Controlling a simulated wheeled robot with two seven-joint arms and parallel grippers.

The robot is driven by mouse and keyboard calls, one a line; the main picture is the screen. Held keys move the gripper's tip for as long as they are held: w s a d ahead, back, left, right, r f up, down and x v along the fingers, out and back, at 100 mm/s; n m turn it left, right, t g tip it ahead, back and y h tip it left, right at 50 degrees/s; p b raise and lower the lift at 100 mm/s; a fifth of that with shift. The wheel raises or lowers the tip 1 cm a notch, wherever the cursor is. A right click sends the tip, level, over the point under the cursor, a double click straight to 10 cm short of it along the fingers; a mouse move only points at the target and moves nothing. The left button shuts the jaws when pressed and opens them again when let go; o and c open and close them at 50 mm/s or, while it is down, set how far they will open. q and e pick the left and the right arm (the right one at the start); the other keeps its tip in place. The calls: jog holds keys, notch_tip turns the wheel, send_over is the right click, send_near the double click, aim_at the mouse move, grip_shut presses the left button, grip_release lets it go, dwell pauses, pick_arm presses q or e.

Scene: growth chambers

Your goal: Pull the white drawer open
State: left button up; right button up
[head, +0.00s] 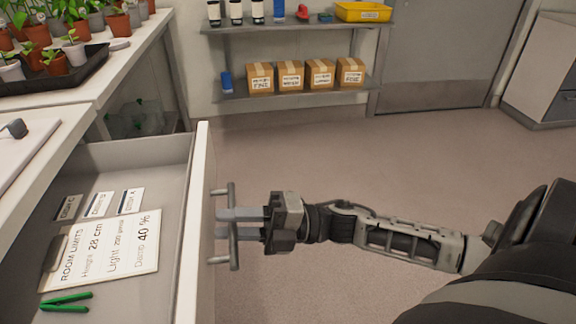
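The white drawer (203,160) stands well out from the bench at the left, and its inside shows. Its grey bar handle (233,255) is on the front face, on two short posts. My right gripper (238,223) is at the middle of the handle. Its two fingers reach past the bar towards the drawer front and appear closed on it, with part of the grip hidden. My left gripper is not in view.
Potted plants stand in a black tray (55,75) on the bench. A shelf with boxes (291,77) is at the back. The floor (370,150) right of the drawer is clear.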

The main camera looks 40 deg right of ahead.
jog(key=v, duration=1.6)
jog(key=shift+f, duration=0.1)
